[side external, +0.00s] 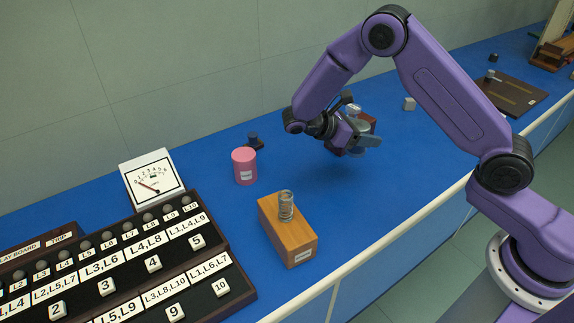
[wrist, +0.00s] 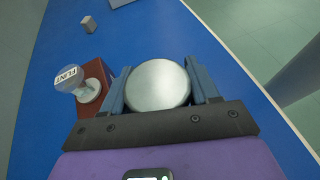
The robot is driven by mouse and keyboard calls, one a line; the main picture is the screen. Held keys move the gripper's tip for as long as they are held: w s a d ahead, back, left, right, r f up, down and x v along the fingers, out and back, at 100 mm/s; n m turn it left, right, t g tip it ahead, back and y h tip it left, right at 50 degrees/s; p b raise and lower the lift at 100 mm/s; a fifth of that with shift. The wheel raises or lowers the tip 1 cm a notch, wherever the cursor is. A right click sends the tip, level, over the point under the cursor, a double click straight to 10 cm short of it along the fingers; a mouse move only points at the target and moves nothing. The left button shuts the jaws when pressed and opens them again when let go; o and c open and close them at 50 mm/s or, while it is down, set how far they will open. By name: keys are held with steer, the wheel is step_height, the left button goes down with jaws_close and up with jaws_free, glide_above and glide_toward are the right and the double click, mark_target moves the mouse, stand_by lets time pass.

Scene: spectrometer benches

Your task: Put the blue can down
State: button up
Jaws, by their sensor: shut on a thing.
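My gripper (side external: 358,141) is over the blue bench, right of centre in the side external view. In the wrist view my gripper (wrist: 159,82) has its two fingers closed on either side of a round can (wrist: 158,86), with its silvery flat top facing the camera. The can's side, and so its colour, is hidden there by the fingers and mount. In the side external view the gripper largely hides it. I cannot tell whether the can's base touches the bench.
A red-brown block (wrist: 92,104) with a clear piece labelled FLINT (wrist: 68,78) stands close left of my gripper. A grey cube (side external: 409,104), a pink can (side external: 244,166) and a wooden block with a spring (side external: 288,238) stand on the blue bench (side external: 400,175).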

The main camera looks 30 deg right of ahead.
steer(key=s+a+m+g+y, duration=0.2)
steer(key=a+m+g+y, duration=0.5)
steer(key=a+m+y, duration=1.15)
steer(key=w+d+r+m+t+y, duration=0.2)
steer(key=w+r+m+t, duration=0.3)
steer(key=w+m+t, duration=0.45)
steer(key=w+d+r+m+t+y, duration=0.2)
steer(key=w+r+m+t, duration=0.4)
steer(key=m+t, duration=0.65)
steer(key=shift+m+g, duration=0.65)
steer(key=shift+g, duration=0.15)
steer(key=shift+w+a+f, duration=0.1)
steer(key=shift+w+f, duration=0.15)
steer(key=shift+f, duration=2.95)
steer(key=shift+w+d+f, duration=0.1)
steer(key=shift+w+f, duration=0.15)
steer(key=shift+f, duration=2.9)
steer(key=shift+w+a+f, duration=0.1)
steer(key=shift+w+f, duration=0.15)
steer(key=shift+f, duration=2.95)
steer(key=shift+f, duration=0.1)
